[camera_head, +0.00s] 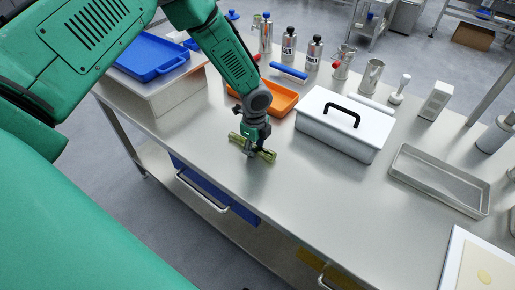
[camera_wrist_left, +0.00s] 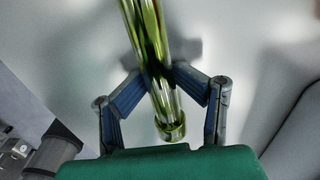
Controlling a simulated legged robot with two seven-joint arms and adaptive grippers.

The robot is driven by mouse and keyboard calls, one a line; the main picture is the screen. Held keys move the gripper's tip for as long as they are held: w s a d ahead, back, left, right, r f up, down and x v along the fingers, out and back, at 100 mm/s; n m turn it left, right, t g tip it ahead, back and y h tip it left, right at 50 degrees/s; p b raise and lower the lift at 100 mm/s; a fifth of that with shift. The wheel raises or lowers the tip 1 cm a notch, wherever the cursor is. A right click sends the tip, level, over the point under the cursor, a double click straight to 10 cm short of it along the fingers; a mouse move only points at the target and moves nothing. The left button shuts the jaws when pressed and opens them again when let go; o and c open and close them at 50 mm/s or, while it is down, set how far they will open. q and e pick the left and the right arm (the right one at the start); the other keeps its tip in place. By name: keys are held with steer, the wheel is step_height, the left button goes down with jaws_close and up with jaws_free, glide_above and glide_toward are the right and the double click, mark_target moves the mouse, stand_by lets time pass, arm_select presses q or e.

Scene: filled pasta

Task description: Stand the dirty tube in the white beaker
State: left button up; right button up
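The dirty tube (camera_head: 262,153) is clear with green streaks inside. It is low over the front left of the steel table, roughly level; I cannot tell if it touches the top. My left gripper (camera_head: 251,148) comes down on it from above. In the left wrist view the tube (camera_wrist_left: 153,60) runs between the two blue-grey fingers of the left gripper (camera_wrist_left: 158,75), which press close on both sides of it. Its rounded, ringed end points toward the wrist. I cannot pick out a white beaker for certain. My right gripper is not in view.
A white lidded box (camera_head: 335,135) with a black handle stands right of the gripper, and an orange tray (camera_head: 283,103) lies behind it. A shallow metal tray (camera_head: 440,180) lies at right. Bottles and metal jugs line the back. The table front (camera_head: 290,195) is clear.

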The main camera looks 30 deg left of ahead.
arm_select(q)
steer(key=shift+s+d+f, duration=0.1)
steer(key=shift+s+f, duration=0.05)
steer(key=shift+f, duration=0.1)
steer(key=shift+d+r, duration=0.2)
steer(key=shift+d, duration=0.15)
steer(key=shift+a, duration=0.15)
steer(key=shift+r, duration=0.3)
step_height(320, 180, up, 14)
steer(key=shift+w+d, duration=0.25)
